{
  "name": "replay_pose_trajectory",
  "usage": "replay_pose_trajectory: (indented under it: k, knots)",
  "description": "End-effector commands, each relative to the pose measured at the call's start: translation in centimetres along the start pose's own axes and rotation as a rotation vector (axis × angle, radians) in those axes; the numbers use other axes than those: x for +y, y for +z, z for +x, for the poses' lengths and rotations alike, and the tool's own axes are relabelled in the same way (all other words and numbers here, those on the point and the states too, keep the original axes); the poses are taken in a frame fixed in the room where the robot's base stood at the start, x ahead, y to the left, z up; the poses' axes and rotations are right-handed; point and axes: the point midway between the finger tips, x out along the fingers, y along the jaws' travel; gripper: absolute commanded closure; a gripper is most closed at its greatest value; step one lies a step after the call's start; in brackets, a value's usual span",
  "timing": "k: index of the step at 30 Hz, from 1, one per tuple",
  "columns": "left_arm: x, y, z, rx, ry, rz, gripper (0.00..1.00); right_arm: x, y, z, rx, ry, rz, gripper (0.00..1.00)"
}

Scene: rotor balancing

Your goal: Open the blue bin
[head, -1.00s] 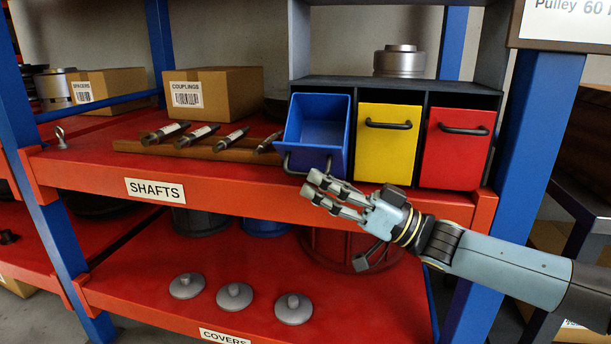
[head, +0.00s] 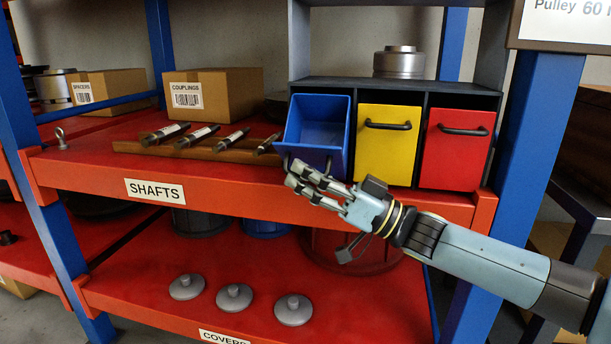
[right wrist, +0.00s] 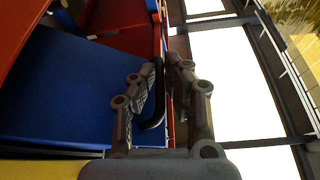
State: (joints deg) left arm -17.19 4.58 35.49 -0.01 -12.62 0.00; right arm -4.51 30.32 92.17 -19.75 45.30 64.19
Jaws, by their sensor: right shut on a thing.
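The blue bin (head: 316,130) is tilted forward out of the dark cabinet, its top open and its inside showing in the head view. Its blue front also fills the left of the right wrist view (right wrist: 60,90). My right gripper (head: 296,176) is at the bin's lower front edge, shut on the black bar handle. In the right wrist view the handle (right wrist: 156,105) runs between the fingers of the right gripper (right wrist: 163,85). The fingers hide part of the handle in the head view. My left gripper is not in view.
A closed yellow bin (head: 386,150) and a closed red bin (head: 455,150) stand right of the blue bin. Several shafts (head: 200,136) lie on a wooden rack to its left. A blue post (head: 530,130) rises at the right. The red shelf's front edge (head: 240,196) lies beneath.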

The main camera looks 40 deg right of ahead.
Motion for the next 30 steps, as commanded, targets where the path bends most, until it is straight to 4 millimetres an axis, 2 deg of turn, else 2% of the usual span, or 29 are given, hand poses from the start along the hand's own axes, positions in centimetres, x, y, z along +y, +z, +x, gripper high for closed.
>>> replay_pose_trajectory:
  k: [8,14,22,23,27,30]
  knots:
    - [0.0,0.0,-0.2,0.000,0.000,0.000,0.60,0.1,-0.2,0.1,0.000,0.000,0.000,1.00]
    - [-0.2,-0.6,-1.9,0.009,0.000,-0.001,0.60,0.7,-2.2,0.9,0.001,0.000,-0.002,1.00]
    - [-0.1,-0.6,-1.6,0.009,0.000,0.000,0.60,0.8,-1.9,0.8,0.000,0.001,0.001,1.00]
    - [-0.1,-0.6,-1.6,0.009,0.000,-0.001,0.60,0.8,-1.9,0.8,0.000,0.001,0.001,0.86]
    - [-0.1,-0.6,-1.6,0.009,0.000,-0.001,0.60,0.8,-1.9,0.8,0.000,0.001,0.001,0.68]
    - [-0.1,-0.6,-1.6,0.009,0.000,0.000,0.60,0.8,-1.9,0.8,0.000,0.001,0.001,0.68]
